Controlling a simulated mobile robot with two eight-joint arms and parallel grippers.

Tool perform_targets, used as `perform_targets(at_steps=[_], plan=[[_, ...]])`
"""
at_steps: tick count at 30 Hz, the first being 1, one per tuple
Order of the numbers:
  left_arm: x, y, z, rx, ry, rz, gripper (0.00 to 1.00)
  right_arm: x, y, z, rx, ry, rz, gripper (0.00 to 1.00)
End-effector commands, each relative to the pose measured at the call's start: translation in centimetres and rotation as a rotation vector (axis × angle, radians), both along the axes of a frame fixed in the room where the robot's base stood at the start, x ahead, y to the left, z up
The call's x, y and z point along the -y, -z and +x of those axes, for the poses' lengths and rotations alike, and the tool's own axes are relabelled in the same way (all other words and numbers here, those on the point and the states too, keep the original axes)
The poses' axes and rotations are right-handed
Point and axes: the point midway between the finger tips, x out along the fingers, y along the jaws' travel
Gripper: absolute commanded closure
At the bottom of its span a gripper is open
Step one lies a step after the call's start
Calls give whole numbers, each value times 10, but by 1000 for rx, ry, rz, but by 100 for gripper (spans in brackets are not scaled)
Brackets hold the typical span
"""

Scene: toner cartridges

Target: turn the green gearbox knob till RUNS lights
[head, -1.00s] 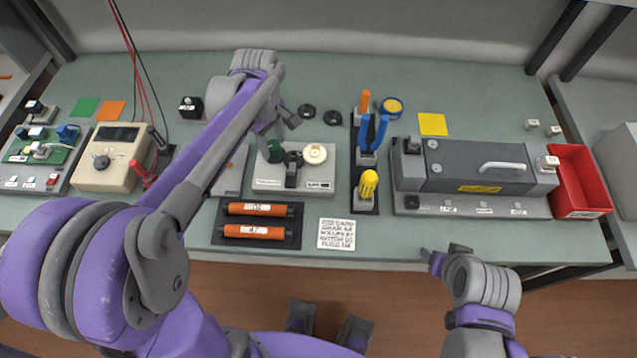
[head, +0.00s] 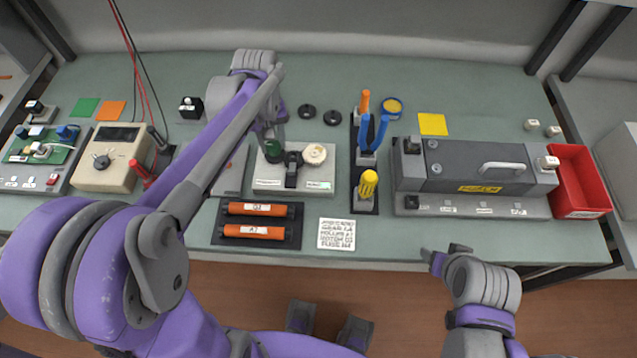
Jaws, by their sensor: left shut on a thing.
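The gearbox unit (head: 262,184) is a light grey plate near the middle of the table. The green knob (head: 273,151) stands at its back left, beside a dark upright part (head: 292,170) and a cream round wheel (head: 315,154). My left gripper (head: 274,137) is shut on the green knob from above; its arm hides part of the fingers. A small label (head: 318,185) is on the unit's front right; its text and any light are too small to tell. My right gripper (head: 447,252) is open and empty off the table's front edge.
A dark tray (head: 218,224) with two orange cartridges lies in front of the unit. A tool rack (head: 355,190) stands right of it, then a grey machine (head: 475,165) and a red bin (head: 582,180). A beige meter (head: 112,160) is left.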

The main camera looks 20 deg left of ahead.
Motion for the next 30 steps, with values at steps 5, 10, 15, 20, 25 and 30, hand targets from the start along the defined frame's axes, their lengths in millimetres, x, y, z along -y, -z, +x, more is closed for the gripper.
perform_targets(at_steps=[5,10,15,20,25,30], plan=[[0,0,0,0,268,0,91,0,0,0,0,0,0,38],[0,0,0,0,466,0,91,0,0,0,0,0,0,38],[0,0,0,0,548,0,91,0,-1,0,0,0,0,38],[0,0,0,0,759,0,91,0,-1,0,0,0,0,38],[0,0,0,0,1002,0,91,0,-1,0,1,0,0,38],[0,0,0,0,1109,0,91,0,-1,0,1,0,0,38]])
